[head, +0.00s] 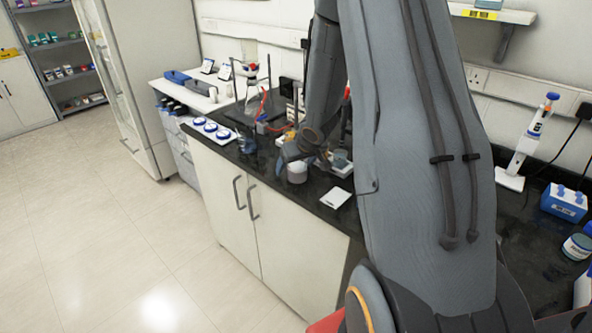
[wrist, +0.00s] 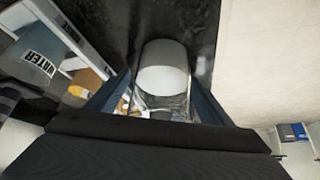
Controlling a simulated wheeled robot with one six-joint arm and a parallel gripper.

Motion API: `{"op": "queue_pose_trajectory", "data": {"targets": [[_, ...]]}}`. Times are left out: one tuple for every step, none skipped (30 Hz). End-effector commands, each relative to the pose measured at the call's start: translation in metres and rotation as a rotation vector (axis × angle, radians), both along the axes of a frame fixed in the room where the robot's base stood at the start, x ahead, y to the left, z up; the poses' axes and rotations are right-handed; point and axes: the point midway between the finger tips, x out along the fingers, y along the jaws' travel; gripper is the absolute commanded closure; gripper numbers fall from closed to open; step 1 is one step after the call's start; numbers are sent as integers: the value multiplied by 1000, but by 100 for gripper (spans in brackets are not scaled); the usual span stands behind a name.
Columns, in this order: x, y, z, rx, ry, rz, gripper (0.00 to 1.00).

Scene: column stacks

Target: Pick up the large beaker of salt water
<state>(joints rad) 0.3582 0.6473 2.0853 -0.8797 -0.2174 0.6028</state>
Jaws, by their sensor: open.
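A clear beaker with whitish contents (head: 297,176) stands on the black bench top near its front edge in the head view. It also shows in the wrist view (wrist: 163,76), upper middle, between the two dark blue fingers. I cannot read a label on it. My gripper (head: 294,153) is open right at the beaker, and my fingers also show on both sides of it in the wrist view (wrist: 157,92). I cannot tell whether either finger touches the glass. My gripper hides part of the beaker in the head view.
A smaller beaker (head: 341,158) stands just right of the large one. A white square pad (head: 335,198) lies by the front edge. A container marked WATER (wrist: 38,62) is close on the left in the wrist view. A stand with a flask (head: 254,100) is behind left.

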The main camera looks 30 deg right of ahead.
Motion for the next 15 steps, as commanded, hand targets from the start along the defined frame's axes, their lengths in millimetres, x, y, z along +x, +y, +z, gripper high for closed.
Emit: {"op": "queue_pose_trajectory", "data": {"targets": [[0,0,0,-1,0,1,26],[0,0,0,-1,0,1,26],[0,1,0,-1,0,1,26],[0,1,0,0,0,1,26],[0,1,0,0,0,1,31],[0,1,0,0,0,1,38],[0,1,0,0,0,1,43],[0,1,0,0,0,2,48],[0,1,0,0,0,2,54],[0,1,0,0,0,2,60],[0,1,0,0,0,2,65],[0,1,0,0,0,2,71],[0,1,0,0,0,2,76],[0,1,1,0,-1,2,76],[0,1,1,0,0,2,76]]}}
